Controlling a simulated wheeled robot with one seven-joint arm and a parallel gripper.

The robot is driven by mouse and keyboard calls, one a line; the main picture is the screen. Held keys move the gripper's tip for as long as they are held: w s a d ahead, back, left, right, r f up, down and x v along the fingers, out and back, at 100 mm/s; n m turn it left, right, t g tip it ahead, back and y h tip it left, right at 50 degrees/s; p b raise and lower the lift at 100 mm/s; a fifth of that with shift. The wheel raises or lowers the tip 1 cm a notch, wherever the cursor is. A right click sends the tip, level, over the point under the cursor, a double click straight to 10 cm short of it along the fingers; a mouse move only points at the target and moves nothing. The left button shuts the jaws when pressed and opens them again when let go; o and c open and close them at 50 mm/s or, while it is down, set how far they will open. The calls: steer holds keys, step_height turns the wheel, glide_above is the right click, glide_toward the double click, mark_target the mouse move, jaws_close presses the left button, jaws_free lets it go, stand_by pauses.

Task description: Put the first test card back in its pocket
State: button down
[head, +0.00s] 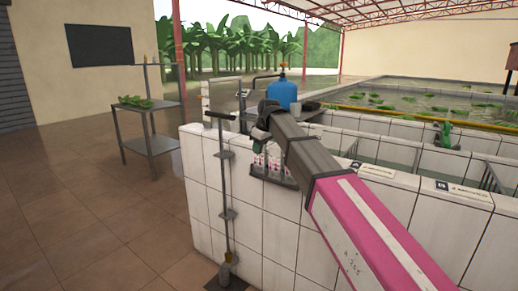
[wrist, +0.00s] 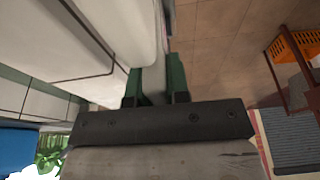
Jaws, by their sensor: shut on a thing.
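My gripper (wrist: 155,84) shows in the wrist view with two green fingers. They are closed around a thin pale grey thing (wrist: 153,93), seen almost edge-on, which I take to be the test card. No print on it can be read. In the head view my gripper (head: 262,130) is over the top edge of the white tiled wall, partly hidden by my wrist. A small rack (head: 272,178) with pink and white marks hangs on the wall face just below it. I cannot make out the separate pockets, and my arm covers part of the rack.
The white tiled wall (head: 225,185) borders tanks with green plants. A blue gas cylinder (head: 283,94) stands behind my gripper. A metal pole (head: 226,200) stands against the wall, left of the rack. A metal table (head: 150,144) stands further left, with open brown floor (head: 90,220) between.

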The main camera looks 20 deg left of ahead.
steer(key=shift+f, duration=0.25)
steer(key=c, duration=1)
jaws_free()
steer(key=shift+r, duration=0.1)
